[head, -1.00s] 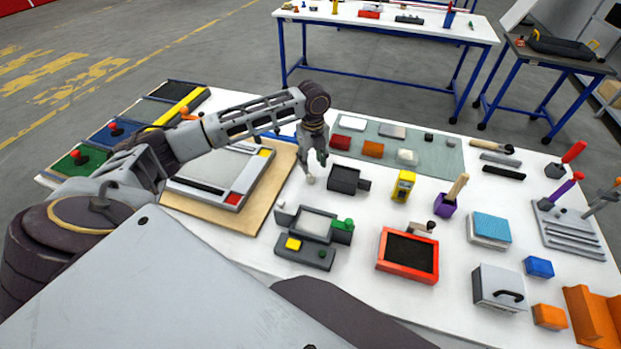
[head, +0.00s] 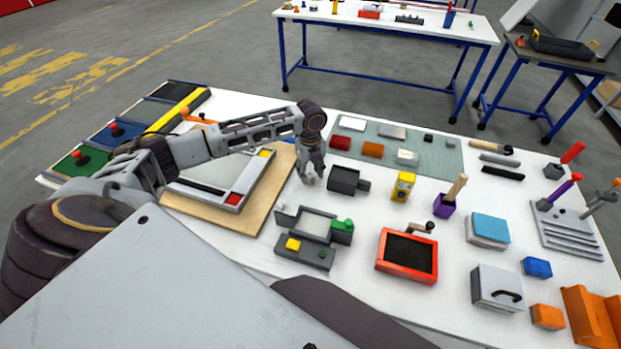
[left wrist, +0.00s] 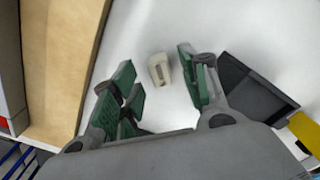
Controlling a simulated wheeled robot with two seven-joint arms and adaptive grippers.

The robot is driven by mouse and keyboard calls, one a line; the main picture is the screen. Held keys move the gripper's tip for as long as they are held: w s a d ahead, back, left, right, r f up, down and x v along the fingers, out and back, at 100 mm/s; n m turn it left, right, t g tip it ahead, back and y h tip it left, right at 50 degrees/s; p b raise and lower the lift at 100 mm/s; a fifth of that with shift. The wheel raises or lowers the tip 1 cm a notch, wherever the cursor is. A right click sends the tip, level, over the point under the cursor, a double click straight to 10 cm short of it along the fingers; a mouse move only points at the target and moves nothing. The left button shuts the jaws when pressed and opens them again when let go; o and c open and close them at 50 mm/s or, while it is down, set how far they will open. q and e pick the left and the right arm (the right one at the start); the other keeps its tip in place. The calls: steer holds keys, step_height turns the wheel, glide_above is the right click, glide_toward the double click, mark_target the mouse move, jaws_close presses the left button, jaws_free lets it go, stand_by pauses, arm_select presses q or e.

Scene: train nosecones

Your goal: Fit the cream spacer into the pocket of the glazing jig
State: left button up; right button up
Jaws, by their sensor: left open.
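The cream spacer (left wrist: 159,69) lies on the white table in the left wrist view, between the spread fingers of my left gripper (left wrist: 156,66) and touching neither. In the head view my left gripper (head: 312,178) points down just left of a dark grey box and hides the spacer. A large pale grey frame (head: 240,199) with red and yellow corner pieces lies on a plywood board and looks like the glazing jig; my forearm covers part of it. I cannot tell its pocket clearly. My right gripper is not in view.
The dark grey box (head: 343,180) stands close right of my left gripper; the plywood board (head: 262,213) is on its left. A grey fixture (head: 303,255) with yellow and green blocks is nearer. A yellow block (head: 403,187) and red-framed tray (head: 381,263) stand further right.

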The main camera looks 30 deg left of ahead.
arm_select(q)
steer(key=shift+f, duration=0.7)
steer(key=shift+c, duration=0.2)
jaws_close()
